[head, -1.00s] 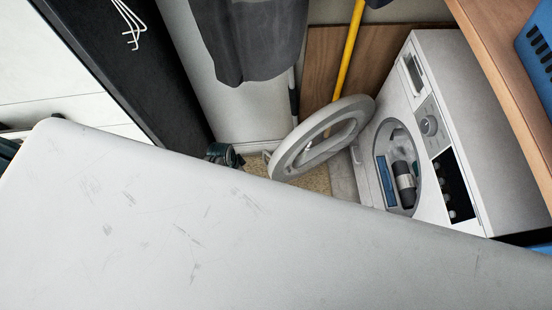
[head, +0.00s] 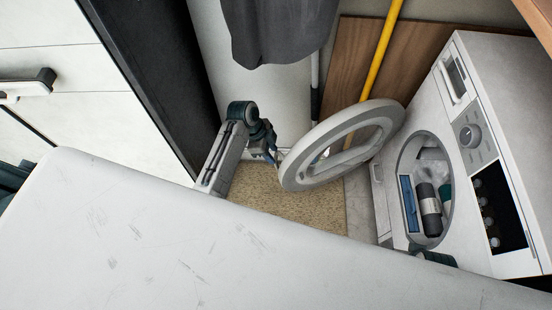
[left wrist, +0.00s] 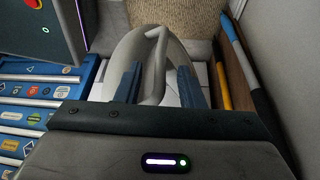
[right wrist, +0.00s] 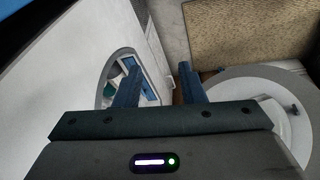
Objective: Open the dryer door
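The white dryer (head: 462,215) stands at the right in the head view. Its round grey door (head: 300,168) stands wide open, swung out to the left, and the round opening (head: 448,222) is uncovered. My left gripper (head: 275,157) is at the door's near left edge. In the left wrist view its fingers (left wrist: 158,68) are apart on either side of a pale handle-like bar (left wrist: 155,85); I cannot tell whether they touch it. My right gripper (right wrist: 158,75) is open and empty by the dryer opening, with the door (right wrist: 240,88) to its right. In the head view it is mostly hidden.
Dark and grey containers (head: 430,208) show inside the dryer. A yellow pole (head: 380,50) leans behind the door against a wooden panel (head: 425,50). A grey cloth (head: 283,30) hangs at the back. A beige mat (head: 285,205) lies below. A blue stickered chest (left wrist: 30,115) is at left.

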